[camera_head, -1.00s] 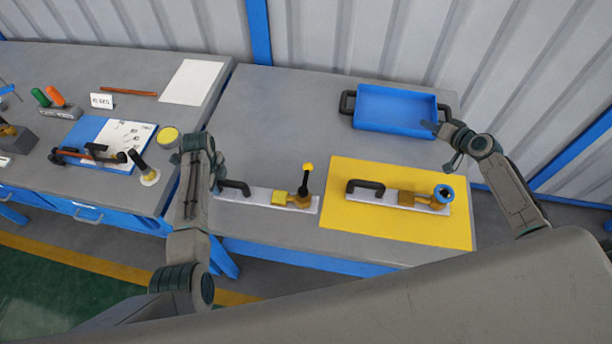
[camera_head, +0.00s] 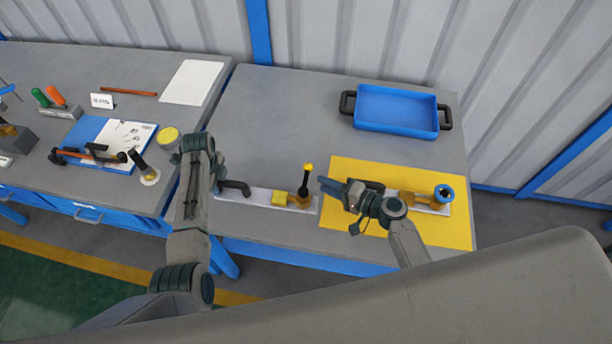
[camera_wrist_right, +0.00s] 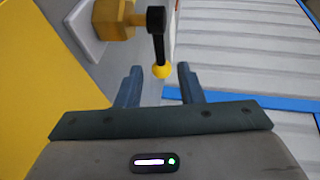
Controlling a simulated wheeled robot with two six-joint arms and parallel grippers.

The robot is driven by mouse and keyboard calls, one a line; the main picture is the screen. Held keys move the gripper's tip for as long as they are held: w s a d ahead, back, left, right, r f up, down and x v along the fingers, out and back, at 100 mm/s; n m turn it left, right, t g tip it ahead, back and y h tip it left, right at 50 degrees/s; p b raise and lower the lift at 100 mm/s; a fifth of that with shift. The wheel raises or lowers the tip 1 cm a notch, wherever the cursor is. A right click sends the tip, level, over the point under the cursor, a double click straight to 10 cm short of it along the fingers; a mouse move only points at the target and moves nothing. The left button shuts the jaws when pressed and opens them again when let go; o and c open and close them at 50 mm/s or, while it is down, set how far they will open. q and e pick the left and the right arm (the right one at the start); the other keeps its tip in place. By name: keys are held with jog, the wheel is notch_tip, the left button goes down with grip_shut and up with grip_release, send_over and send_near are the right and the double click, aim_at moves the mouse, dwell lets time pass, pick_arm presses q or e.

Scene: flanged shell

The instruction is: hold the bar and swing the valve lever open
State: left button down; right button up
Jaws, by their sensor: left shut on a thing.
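The bar (camera_head: 236,185) is a black handle on the left end of a pale plate (camera_head: 262,197). My left gripper (camera_head: 218,186) is shut on it, its fingers partly hidden. The valve lever (camera_head: 306,182) is black with a yellow tip and stands up from a brass valve body at the plate's right end. My right gripper (camera_head: 341,207) is open and empty, a little to the right of the lever. In the right wrist view, the lever (camera_wrist_right: 157,42) shows ahead of the open fingers (camera_wrist_right: 160,86), its yellow tip in line with the gap.
A second plate with a brass valve and blue handwheel (camera_head: 444,193) lies on a yellow mat (camera_head: 400,236), partly behind my right arm. A blue tray (camera_head: 395,112) stands at the back. The side table (camera_head: 60,75) at left holds tools. The back middle is clear.

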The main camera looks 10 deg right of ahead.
aim_at(306, 176)
jog(key=x, duration=0.7)
jog(key=shift+w+a+f, duration=0.1)
jog(key=shift+w+a, duration=0.1)
jog(key=shift+w, duration=0.05)
grip_shut()
